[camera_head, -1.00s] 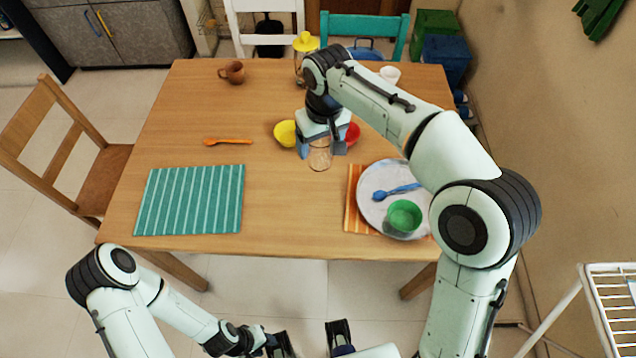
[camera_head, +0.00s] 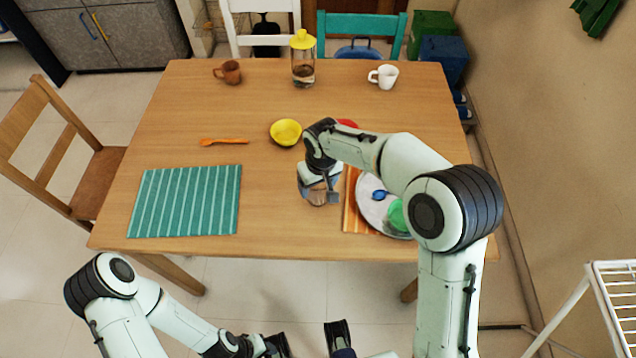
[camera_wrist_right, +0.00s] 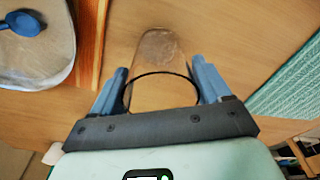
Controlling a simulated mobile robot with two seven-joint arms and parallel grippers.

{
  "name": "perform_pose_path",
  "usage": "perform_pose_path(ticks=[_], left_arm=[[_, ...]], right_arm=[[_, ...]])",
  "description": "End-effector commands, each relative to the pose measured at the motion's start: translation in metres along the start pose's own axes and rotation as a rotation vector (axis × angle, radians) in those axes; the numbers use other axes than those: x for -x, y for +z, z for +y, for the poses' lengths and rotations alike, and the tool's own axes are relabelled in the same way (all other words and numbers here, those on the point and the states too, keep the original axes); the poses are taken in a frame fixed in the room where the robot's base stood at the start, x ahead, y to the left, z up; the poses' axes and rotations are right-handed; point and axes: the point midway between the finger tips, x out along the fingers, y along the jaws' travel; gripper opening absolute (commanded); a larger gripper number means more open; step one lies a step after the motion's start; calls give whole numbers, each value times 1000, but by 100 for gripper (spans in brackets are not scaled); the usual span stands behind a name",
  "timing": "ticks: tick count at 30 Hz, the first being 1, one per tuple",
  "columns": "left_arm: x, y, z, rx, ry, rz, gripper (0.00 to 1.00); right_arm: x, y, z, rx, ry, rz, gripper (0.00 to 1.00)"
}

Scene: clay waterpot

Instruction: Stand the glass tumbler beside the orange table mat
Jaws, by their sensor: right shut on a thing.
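The clear glass tumbler (camera_head: 318,196) is between the fingers of my right gripper (camera_head: 320,194), which is shut on it. In the right wrist view the tumbler (camera_wrist_right: 160,58) has its round rim between the blue-grey fingers and its base pointing away. It is over bare wood, just left of the orange striped table mat (camera_head: 350,218) in the head view. I cannot tell whether its base touches the table. The mat's edge (camera_wrist_right: 92,40) also shows in the right wrist view.
A pale plate (camera_head: 371,212) with a blue spoon (camera_head: 380,195) and green bowl (camera_head: 397,216) covers much of the mat. A yellow bowl (camera_head: 285,132) and partly hidden red bowl (camera_head: 347,123) stand behind. The teal mat (camera_head: 185,202) lies left, with bare wood between.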

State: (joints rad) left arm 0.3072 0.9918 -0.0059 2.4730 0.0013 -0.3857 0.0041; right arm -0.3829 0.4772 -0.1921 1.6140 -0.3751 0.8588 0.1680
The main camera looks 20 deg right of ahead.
Motion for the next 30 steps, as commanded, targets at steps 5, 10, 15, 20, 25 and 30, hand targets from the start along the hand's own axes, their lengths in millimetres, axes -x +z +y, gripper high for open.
perform_pose_path(ticks=[5, 10, 15, 20, 25, 30], left_arm=[[0, 0, 0, 0, 0, 0, 43], [-1, 0, 0, 0, 0, 0, 43], [-1, 0, 0, 0, 0, 1, 43], [-1, 0, 0, 0, 0, 1, 43], [2, 0, 0, 0, 0, 1, 43], [5, 0, 2, -1, 1, 2, 43]], right_arm=[[0, 0, 0, -1, 0, 2, 39], [-3, 0, 0, -1, 0, 2, 39], [-4, 0, 0, -1, 0, 1, 100], [-3, 0, 0, -1, 0, 1, 100], [9, -1, 0, -1, -1, 5, 100], [43, -2, 0, -2, -1, 7, 100]])
